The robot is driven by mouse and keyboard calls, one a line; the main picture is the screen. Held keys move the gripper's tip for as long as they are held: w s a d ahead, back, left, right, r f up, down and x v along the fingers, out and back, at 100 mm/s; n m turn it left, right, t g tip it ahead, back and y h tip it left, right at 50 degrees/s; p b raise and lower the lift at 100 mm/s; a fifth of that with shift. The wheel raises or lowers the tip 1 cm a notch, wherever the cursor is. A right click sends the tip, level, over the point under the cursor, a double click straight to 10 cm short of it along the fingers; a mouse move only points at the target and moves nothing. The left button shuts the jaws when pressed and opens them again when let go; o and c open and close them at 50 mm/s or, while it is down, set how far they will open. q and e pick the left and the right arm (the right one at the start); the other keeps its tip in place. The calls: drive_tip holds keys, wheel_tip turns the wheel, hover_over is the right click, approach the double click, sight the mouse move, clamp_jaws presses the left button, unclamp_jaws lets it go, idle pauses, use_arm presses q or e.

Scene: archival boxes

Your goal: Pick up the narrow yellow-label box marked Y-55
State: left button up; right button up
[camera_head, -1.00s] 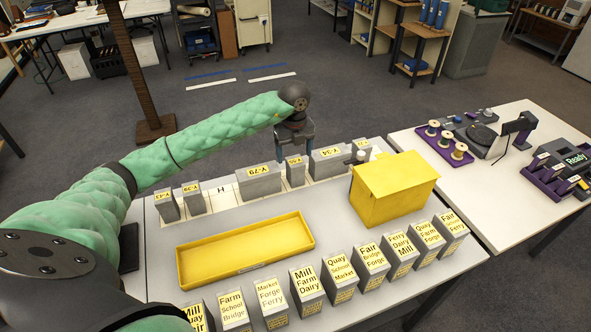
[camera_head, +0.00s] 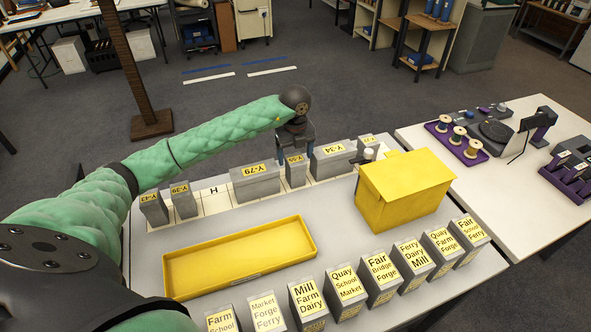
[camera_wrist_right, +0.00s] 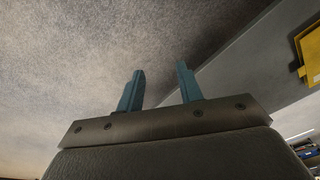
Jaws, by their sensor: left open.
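The narrow grey box with the yellow label Y-55 (camera_head: 296,176) stands upright in the back row, between the wider boxes Y-79 (camera_head: 257,186) and Y-34 (camera_head: 331,167). Its small label is hard to read. My left gripper (camera_head: 296,150) points down over the Y-55 box, at or just behind its top. Its fingers are apart, with nothing visibly held; I cannot tell whether they touch the box. My right gripper (camera_wrist_right: 160,88) shows in the right wrist view, with its two blue fingers apart and nothing between them.
Narrow boxes Y-43 (camera_head: 154,209) and Y-39 (camera_head: 185,202) stand at left. An empty yellow tray (camera_head: 170,285) and a large yellow box (camera_head: 405,192) lie in front. A row of labelled boxes lines the near edge. A side table (camera_head: 430,172) with spools is at right.

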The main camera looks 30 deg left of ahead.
use_arm(q)
drive_tip(key=shift+f, duration=0.5)
wheel_tip(320, 180, down, 4)
drive_tip(key=p, duration=0.3)
drive_tip(key=shift+f, duration=0.55)
use_arm(e)
wheel_tip(320, 180, down, 10)
drive_tip(key=s+d, duration=0.2)
drive_tip(key=shift+s, duration=0.2)
use_arm(q)
drive_tip(key=c, duration=1.2)
